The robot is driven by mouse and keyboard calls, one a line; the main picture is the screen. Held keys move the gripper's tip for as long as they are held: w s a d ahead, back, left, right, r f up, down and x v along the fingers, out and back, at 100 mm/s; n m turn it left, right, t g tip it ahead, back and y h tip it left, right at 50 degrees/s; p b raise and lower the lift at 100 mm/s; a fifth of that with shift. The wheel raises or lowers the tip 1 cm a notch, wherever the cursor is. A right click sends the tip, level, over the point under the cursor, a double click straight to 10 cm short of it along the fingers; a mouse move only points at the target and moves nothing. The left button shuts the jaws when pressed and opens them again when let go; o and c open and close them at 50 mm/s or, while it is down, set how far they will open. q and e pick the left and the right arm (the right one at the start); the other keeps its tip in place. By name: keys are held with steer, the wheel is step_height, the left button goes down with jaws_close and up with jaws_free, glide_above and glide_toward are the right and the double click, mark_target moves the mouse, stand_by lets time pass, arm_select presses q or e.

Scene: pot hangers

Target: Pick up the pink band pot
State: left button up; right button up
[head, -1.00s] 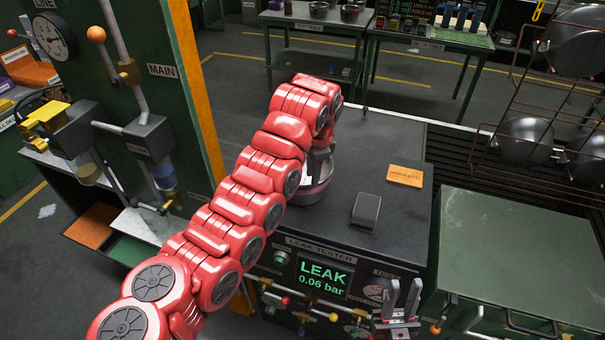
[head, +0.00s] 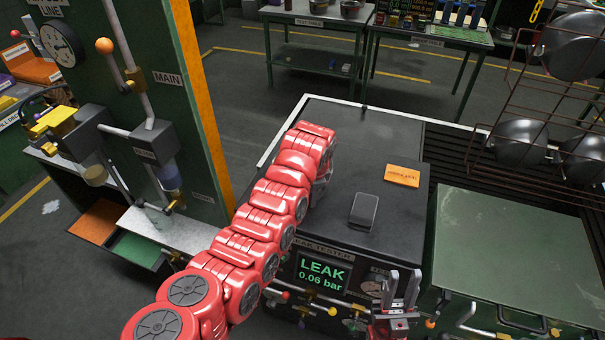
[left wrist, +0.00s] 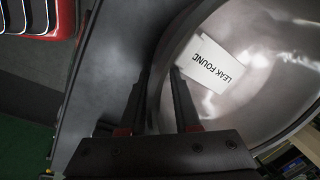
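In the left wrist view a shiny grey metal pot (left wrist: 265,60) fills the right side. A white "LEAK FOUND" label (left wrist: 215,65) lies on its inside; no pink band shows there. My left gripper (left wrist: 162,72) has its fingers apart, one inside the pot and one outside, with the rim between them. I see no firm grip on the wall. In the head view my red left arm (head: 265,225) hides this pot and nearly all of the gripper over the leak tester (head: 400,135). My right gripper (head: 404,283) points up at the tester's front, open and empty.
A small dark block (head: 364,210) and an orange card (head: 402,175) lie on the tester. A green chest (head: 510,250) stands at right, below a wire rack (head: 490,130) of hanging pots. A green cabinet with valves (head: 180,110) stands at left.

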arm_select(q)
jaws_close()
stand_by(1.4)
